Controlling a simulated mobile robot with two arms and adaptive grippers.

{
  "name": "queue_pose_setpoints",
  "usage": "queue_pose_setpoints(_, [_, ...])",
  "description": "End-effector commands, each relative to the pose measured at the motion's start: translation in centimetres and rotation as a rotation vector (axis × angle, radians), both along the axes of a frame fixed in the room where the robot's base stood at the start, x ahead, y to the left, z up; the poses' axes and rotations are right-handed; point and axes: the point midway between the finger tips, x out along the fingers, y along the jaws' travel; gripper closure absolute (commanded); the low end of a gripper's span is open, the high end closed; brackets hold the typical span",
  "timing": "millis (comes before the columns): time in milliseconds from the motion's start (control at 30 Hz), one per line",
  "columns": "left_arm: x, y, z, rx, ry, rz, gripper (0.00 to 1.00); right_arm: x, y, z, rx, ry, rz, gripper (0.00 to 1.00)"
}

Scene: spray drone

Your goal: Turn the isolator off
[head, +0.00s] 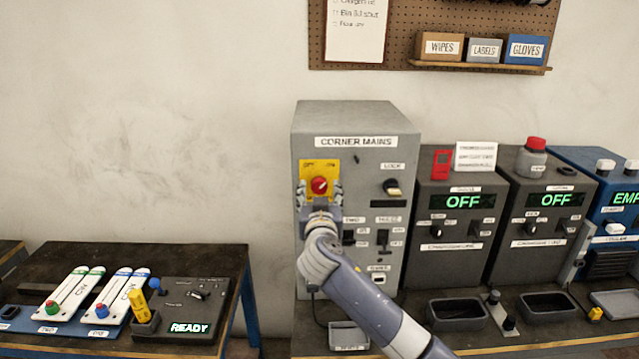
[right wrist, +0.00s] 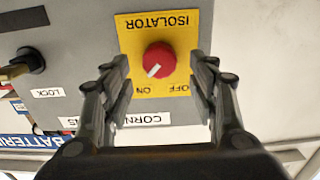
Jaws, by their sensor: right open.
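The isolator is a red round knob (head: 319,185) on a yellow plate (head: 320,167) on the front of the grey CORNER MAINS cabinet (head: 355,116). In the right wrist view, which is upside down, the red knob (right wrist: 156,60) has a white line pointing at the ON label. OFF is on the plate's other side. My right gripper (head: 320,192) is open in front of the plate. In the right wrist view its fingers (right wrist: 164,75) stand on either side of the knob, with gaps visible. My left gripper is not in view.
A black LOCK knob (head: 392,187) sits right of the isolator, with switches below. Two dark units (head: 455,202) reading OFF stand to the right. A low table (head: 110,258) at left holds a panel reading READY (head: 190,327). The wall above this table is bare.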

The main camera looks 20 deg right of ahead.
Motion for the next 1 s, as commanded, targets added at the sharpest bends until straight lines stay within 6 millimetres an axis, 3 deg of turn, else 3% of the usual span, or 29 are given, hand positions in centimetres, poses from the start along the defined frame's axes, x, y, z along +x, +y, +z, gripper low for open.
queue_pose_setpoints(300, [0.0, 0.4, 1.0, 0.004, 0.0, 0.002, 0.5, 2.7, -0.8, 0.1, -0.002, 0.001, -0.001, 0.46])
queue_pose_setpoints(667, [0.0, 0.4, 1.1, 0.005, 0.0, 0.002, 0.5, 3.0, -0.9, 0.0, 0.0, 0.0, 0.0, 0.46])
queue_pose_setpoints(867, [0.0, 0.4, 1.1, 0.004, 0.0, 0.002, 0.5, 3.0, -0.9, 0.0, 0.0, 0.0, 0.0, 0.87])
queue_pose_setpoints(1000, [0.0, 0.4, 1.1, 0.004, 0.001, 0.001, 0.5, 3.0, -0.9, 0.0, 0.0, 0.0, 0.0, 0.9])
